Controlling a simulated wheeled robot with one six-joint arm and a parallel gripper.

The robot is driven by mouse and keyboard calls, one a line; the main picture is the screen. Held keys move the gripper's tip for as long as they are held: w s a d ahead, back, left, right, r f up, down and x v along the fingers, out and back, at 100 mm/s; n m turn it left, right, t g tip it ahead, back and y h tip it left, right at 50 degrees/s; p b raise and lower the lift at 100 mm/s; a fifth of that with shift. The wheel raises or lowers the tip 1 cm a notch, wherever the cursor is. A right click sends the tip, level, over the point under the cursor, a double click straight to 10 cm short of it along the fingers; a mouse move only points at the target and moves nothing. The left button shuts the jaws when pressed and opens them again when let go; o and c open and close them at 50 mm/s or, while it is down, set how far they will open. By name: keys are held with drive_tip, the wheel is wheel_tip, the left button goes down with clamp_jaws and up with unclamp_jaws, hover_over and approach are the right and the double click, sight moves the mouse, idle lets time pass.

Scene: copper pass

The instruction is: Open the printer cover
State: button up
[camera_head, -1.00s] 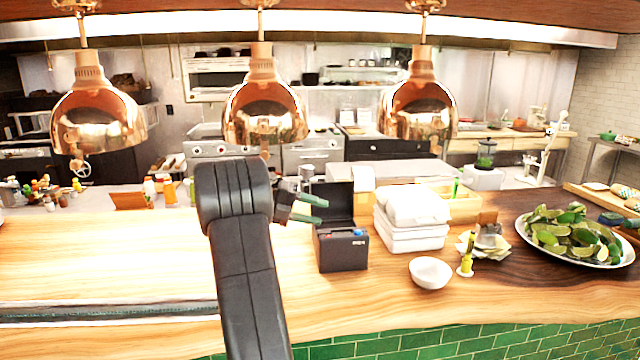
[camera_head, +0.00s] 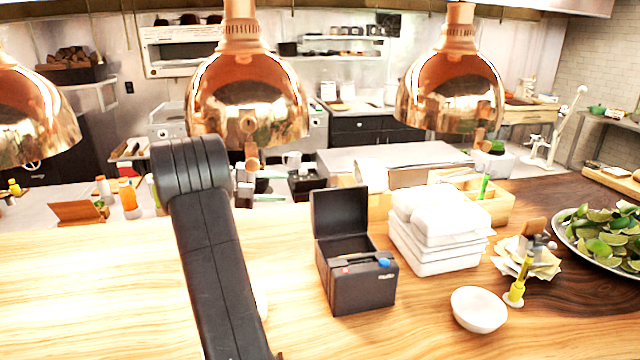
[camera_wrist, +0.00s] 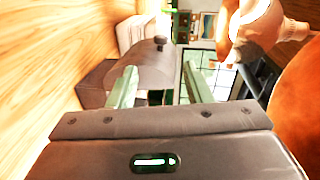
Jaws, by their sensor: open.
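The printer is a small black box (camera_head: 358,285) on the wooden counter, right of my arm in the head view. Its cover (camera_head: 340,212) stands upright at the back, hinged open, and the inside shows.
White stacked boxes (camera_head: 438,232) stand close right of the printer, with a white bowl (camera_head: 479,309) in front of them. Copper lamps (camera_head: 248,95) hang above the counter. A lime platter (camera_head: 600,240) is at far right.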

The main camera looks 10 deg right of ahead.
drive_tip(key=p, duration=0.2)
approach(338, 208)
drive_tip(key=w+d+r, duration=0.3)
drive_tip(key=d, duration=0.4)
drive_tip(key=shift+c, duration=0.5)
drive_tip(key=shift+d, duration=0.1)
clamp_jaws()
